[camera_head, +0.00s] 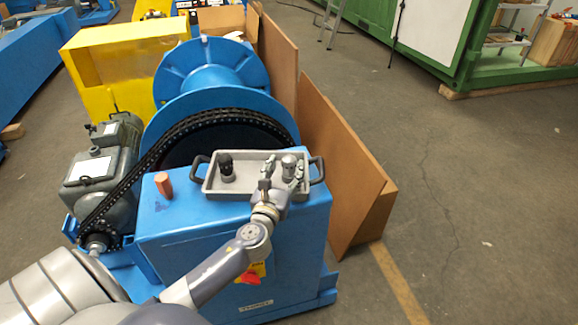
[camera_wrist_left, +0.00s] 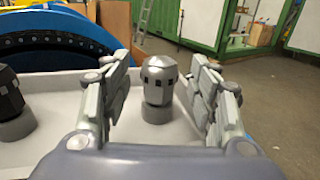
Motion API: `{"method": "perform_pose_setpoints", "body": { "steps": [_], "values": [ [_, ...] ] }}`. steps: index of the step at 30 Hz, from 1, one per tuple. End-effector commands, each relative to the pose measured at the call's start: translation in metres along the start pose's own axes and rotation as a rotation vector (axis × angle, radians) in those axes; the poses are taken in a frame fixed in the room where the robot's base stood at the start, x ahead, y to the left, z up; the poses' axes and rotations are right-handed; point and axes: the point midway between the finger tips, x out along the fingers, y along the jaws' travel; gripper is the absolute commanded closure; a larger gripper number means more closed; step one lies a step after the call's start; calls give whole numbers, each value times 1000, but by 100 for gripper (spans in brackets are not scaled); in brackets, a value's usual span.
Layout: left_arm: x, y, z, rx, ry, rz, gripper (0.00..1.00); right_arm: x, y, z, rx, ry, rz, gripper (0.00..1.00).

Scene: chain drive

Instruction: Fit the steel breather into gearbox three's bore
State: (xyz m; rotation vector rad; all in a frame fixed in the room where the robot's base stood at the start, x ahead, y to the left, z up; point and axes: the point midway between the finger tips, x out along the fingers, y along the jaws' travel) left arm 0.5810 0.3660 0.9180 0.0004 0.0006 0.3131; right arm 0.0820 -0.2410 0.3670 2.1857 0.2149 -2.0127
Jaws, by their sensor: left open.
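The steel breather (camera_head: 289,168) stands upright toward the right end of a grey tray. In the left wrist view it is a silver domed cap (camera_wrist_left: 158,78) with dark slots on a round grey base. My left gripper (camera_head: 281,170) is open at the tray. Its two fingers stand on either side of the breather in the left wrist view (camera_wrist_left: 160,92), with a gap on both sides. I cannot tell which unit is gearbox three, and no open bore is clearly visible. My right gripper is not in view.
A dark breather (camera_head: 227,168) stands at the left in the handled tray (camera_head: 237,192), on a blue housing (camera_head: 185,225). A copper-coloured plug (camera_head: 164,184) sits beside it. A chain (camera_head: 145,165), grey motor (camera_head: 100,165) and blue drum (camera_head: 210,75) lie behind. Brown boards (camera_head: 340,150) stand right.

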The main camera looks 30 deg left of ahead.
Motion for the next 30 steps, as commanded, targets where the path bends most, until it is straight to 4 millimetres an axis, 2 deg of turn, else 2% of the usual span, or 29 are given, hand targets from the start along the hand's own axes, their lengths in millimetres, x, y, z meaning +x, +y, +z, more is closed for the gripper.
{"method": "perform_pose_setpoints", "body": {
  "steps": [3,7,17,20,24,30],
  "values": [
    [18,0,2,-2,-2,2,45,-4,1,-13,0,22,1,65],
    [33,0,1,-2,-2,1,45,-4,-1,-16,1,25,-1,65],
    [40,0,0,-1,0,0,45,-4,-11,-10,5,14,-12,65],
    [40,0,0,-1,0,0,63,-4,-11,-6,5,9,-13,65],
    [40,0,0,-1,0,0,95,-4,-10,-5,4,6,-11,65],
    [40,0,1,-1,-1,0,96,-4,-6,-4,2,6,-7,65]
  ]
}}
